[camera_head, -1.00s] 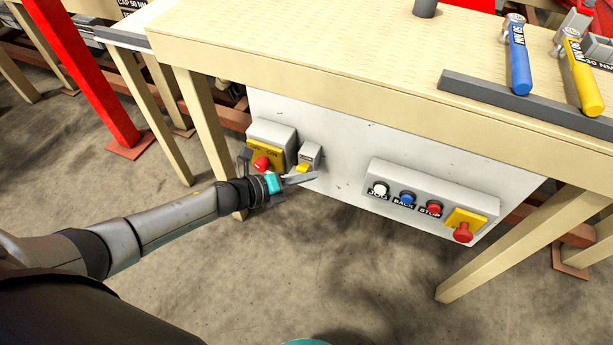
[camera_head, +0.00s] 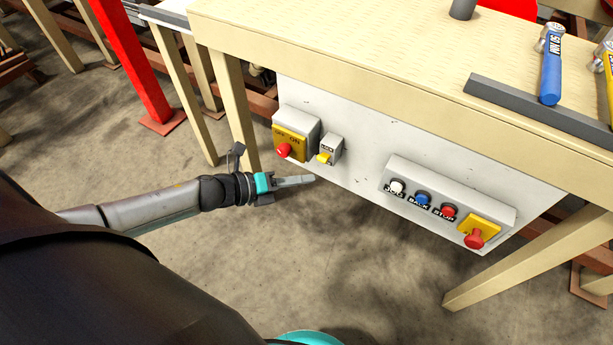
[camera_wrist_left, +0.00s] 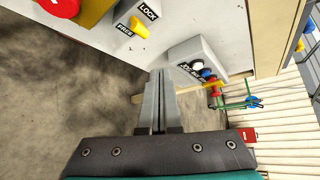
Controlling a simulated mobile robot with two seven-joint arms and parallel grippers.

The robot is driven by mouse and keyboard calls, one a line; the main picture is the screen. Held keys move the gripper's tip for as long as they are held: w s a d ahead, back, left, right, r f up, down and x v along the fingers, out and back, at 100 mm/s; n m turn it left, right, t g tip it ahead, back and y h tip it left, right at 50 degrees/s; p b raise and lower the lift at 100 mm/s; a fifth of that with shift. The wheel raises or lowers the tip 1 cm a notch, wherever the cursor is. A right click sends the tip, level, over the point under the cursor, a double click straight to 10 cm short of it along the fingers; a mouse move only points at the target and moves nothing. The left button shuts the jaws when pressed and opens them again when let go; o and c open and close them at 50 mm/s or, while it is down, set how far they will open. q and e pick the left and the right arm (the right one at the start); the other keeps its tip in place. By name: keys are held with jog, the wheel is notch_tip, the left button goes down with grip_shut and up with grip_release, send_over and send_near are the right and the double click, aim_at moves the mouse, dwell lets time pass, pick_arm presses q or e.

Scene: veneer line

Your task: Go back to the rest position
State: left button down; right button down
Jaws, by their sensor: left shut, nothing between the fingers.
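My left gripper (camera_head: 309,179) is shut and empty. In the head view it hangs below and in front of the switch boxes, over the floor at the lower edge of the white panel (camera_head: 365,133). In the left wrist view its two fingers (camera_wrist_left: 158,75) lie close together, pointing toward the panel. A switch box with a red knob (camera_head: 284,149) and a small lock box with a yellow lever (camera_head: 324,158) sit on the panel above the gripper. They also show at the top of the left wrist view, the yellow lever (camera_wrist_left: 139,27) among them. My right gripper is not in view.
A button box (camera_head: 450,190) with white, blue and red buttons and a red mushroom knob (camera_head: 475,238) is to the right on the panel. The wooden table (camera_head: 400,55) carries a blue-handled tool (camera_head: 551,75). Table legs (camera_head: 236,110) and a red post (camera_head: 128,60) stand left. Floor below is clear.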

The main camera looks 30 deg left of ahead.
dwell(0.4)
pick_arm(q)
jog(key=s+a+f+n+g+y, duration=0.1)
jog(key=s+a+f+n+y, duration=0.15)
jog(key=f+n, duration=0.4)
jog(key=s+a+f+n+y, duration=0.2)
jog(key=s+f+n, duration=0.25)
jog(key=f, duration=0.25)
jog(key=s+a+f+n+g+y, duration=0.1)
jog(key=s+a+f+n+y, duration=0.15)
jog(key=f+n, duration=0.35)
jog(key=s+d+f+n+g, duration=0.2)
jog(key=s+f+n, duration=0.2)
jog(key=s, duration=0.4)
jog(key=s+d+f+n+g+y, duration=0.1)
jog(key=s+d+f+n+g, duration=0.2)
jog(key=s, duration=0.5)
jog(key=s+d+f+n+g, duration=0.2)
jog(key=s+f+n, duration=0.2)
jog(key=s, duration=0.4)
jog(key=shift+s+d+f+n+y, duration=0.3)
jog(key=shift+s+d+f, duration=0.05)
jog(key=shift+f, duration=0.25)
